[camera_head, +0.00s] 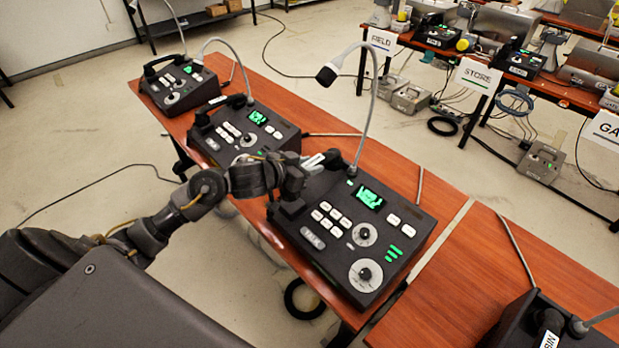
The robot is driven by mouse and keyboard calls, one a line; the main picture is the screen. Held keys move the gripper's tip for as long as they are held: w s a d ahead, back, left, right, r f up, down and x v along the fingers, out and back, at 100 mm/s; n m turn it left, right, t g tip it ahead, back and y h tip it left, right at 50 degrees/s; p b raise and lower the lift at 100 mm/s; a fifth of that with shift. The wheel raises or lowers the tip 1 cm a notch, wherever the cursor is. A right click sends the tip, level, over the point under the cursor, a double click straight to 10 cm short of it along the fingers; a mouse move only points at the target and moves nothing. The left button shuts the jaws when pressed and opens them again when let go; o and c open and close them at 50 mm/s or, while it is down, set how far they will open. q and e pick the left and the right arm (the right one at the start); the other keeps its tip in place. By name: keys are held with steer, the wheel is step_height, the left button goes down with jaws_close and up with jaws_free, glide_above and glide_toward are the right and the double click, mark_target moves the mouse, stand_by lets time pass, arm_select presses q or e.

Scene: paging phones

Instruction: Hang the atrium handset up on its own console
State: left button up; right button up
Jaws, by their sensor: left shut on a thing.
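The nearest full console (350,232) is a dark box with a green screen, pale keys and two dials. It stands on the brown table, with a gooseneck microphone at its back. My left gripper (299,180) is over its back left corner, shut on a dark handset (320,162) with a pale label. The handset is partly hidden by the gripper. I cannot tell whether it touches the cradle. I cannot read the label, so I cannot confirm which is the atrium one. My right gripper is not in view.
Two more consoles, the middle one (245,132) and the far one (180,84), stand farther left with handsets on them. Part of another console (530,325) shows at bottom right. The bare brown table (450,290) lies right of the nearest console. Gooseneck microphones rise above the consoles.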

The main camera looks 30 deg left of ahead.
mark_target(281, 190)
arm_select(q)
steer(key=shift+w+a+f, duration=0.15)
steer(key=shift+w+f, duration=0.4)
steer(key=shift+f, duration=1.65)
steer(key=shift+f, duration=0.1)
steer(key=o, duration=1.1)
steer(key=shift+f, duration=0.1)
steer(key=shift+r, duration=0.25)
steer(key=v, duration=1)
steer(key=shift+s+a+f, duration=0.15)
steer(key=shift+s, duration=0.1)
steer(key=shift+v, duration=0.8)
